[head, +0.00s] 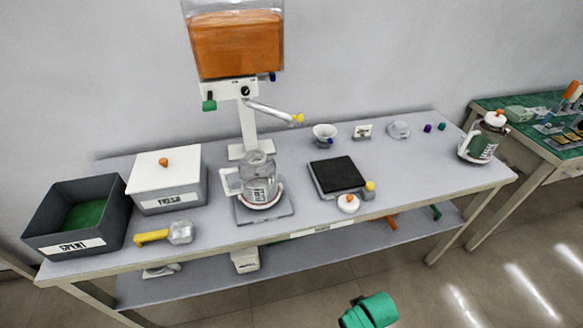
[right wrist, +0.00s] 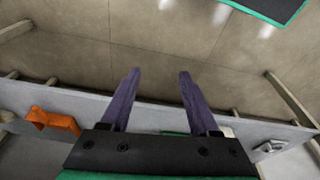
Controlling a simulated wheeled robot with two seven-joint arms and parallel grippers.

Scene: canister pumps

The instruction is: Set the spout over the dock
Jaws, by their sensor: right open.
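The spout (head: 272,111) is a pale arm with a yellow tip. It comes off the front of a dispenser (head: 231,89) whose clear hopper holds orange contents. It points right and slightly down, its tip over the area right of the glass jug (head: 259,180). The jug stands on a grey square plate (head: 282,213) below and in front of the dispenser; I cannot tell for sure that this plate is the dock. My right gripper (right wrist: 159,72) is open, with nothing between its purple fingers. My left gripper is not in view.
A black-topped pad (head: 337,174) lies right of the jug. A dark bin (head: 112,220), a white-lidded box (head: 170,202) and a yellow-handled scoop (head: 153,237) are at left. A cup (head: 325,136) and another jug (head: 482,145) stand right. A lower shelf runs beneath the table.

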